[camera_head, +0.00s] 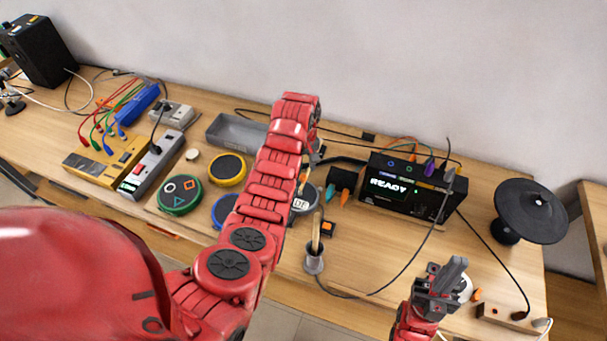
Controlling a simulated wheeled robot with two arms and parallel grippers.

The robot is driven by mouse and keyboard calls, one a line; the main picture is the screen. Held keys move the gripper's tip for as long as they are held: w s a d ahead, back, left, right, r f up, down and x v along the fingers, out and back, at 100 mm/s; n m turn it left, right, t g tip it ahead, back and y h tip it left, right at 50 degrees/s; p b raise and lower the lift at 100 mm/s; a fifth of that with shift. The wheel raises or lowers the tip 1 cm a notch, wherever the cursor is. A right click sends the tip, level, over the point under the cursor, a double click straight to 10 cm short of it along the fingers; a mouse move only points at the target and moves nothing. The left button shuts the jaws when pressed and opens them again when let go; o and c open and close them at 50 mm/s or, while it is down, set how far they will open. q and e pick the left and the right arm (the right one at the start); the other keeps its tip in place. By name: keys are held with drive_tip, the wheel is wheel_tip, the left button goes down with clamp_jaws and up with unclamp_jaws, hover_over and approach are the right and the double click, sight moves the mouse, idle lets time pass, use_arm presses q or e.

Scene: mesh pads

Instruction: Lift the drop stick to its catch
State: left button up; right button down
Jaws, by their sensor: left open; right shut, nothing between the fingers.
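A pale wooden stick (316,228) stands nearly upright in a small grey cup-like holder (314,260) at the front middle of the table. I cannot tell any catch on it. My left arm reaches up across the middle, and its gripper (316,158) is mostly hidden behind the red forearm. The gripper is open, at the back of the stick's area and apart from the holder. My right gripper (455,268) is shut and empty, low at the right, well away from the stick.
A black module reading READY (392,187) stands behind the stick, with a black drum pad (530,211) to its right. Round pads, green (180,194), yellow (228,169) and blue (223,209), lie left of my arm. A grey tray (233,132) is behind. Cables cross the table.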

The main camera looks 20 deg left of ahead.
sight(303, 176)
use_arm(q)
drive_tip(key=shift+f+p, duration=0.35)
drive_tip(key=shift+f, duration=1.25)
clamp_jaws()
idle(0.3)
